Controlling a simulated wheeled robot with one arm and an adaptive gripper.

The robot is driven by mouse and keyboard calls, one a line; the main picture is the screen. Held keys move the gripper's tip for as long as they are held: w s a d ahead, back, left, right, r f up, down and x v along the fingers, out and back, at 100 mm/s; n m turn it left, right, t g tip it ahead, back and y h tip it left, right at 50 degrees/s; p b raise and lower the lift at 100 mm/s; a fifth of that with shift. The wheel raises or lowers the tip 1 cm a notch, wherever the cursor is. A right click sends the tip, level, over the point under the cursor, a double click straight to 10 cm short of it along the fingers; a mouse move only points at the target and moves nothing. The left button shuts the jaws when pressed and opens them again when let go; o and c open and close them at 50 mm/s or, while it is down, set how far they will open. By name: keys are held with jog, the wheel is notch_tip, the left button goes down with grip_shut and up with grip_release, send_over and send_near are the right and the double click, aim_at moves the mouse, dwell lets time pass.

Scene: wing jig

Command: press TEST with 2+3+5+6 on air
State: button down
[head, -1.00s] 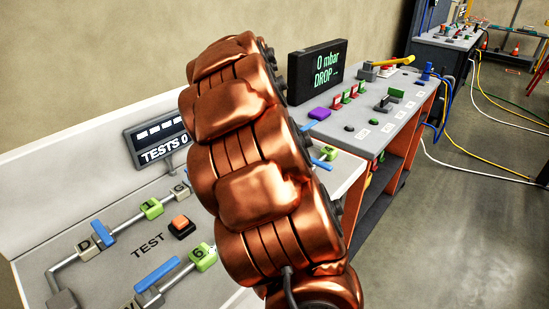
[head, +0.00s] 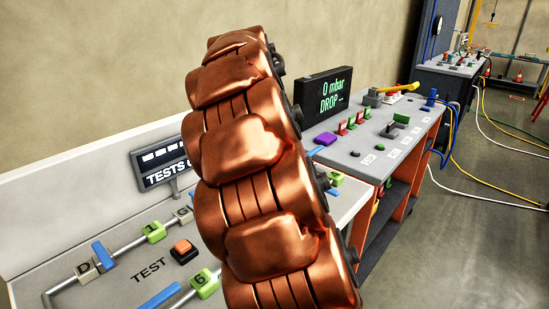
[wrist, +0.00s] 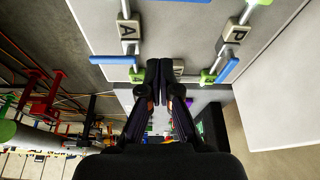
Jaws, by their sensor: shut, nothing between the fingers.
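The TEST button (head: 182,249), an orange cap on a dark base, stands on the grey test panel (head: 110,240) in the head view. A green block marked 1 (head: 153,232) and one marked 6 (head: 204,282) flank it. Blue levers sit by block D (head: 103,256) and left of block 6 (head: 158,295). The "TESTS" display (head: 160,163) is partly covered by my arm, its count hidden. In the wrist view my gripper (wrist: 165,68) is shut and empty, over the panel between blocks A (wrist: 128,32) and P (wrist: 236,32). Blocks 2, 3 and 5 cannot be identified.
A second bench (head: 395,145) on the right carries a "0 mbar DROP" screen (head: 323,91), a purple block and several switches. Blue, yellow and white hoses lie on the floor (head: 480,200), which is otherwise open. My copper arm covers the middle of the head view.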

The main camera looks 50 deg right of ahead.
jog(key=s+a+f+n+y, duration=0.1)
jog(key=s+a+f+n, duration=0.2)
jog(key=a, duration=0.6)
jog(key=s+a+f+n+y, duration=0.1)
jog(key=s+a+f+n, duration=0.2)
jog(key=s+a+n, duration=0.2)
jog(key=s+a+f+n+g+y, duration=0.1)
jog(key=s+a+f+n, duration=0.2)
jog(key=s+a, duration=0.5)
jog(key=shift+a+f+n, duration=0.2)
jog(key=shift+a+n, duration=0.05)
jog(key=shift+a, duration=0.9)
jog(key=shift+a+f+n, duration=0.2)
jog(key=shift+a+n, duration=0.05)
jog(key=shift+a, duration=0.9)
jog(key=s+a+f+n+g, duration=0.1)
jog(key=s+a+f+n, duration=0.3)
jog(key=s, duration=0.4)
jog(key=shift+a+n+y, duration=0.3)
jog(key=shift+a+y, duration=0.1)
jog(key=shift+a, duration=0.05)
jog(key=shift+d, duration=0.15)
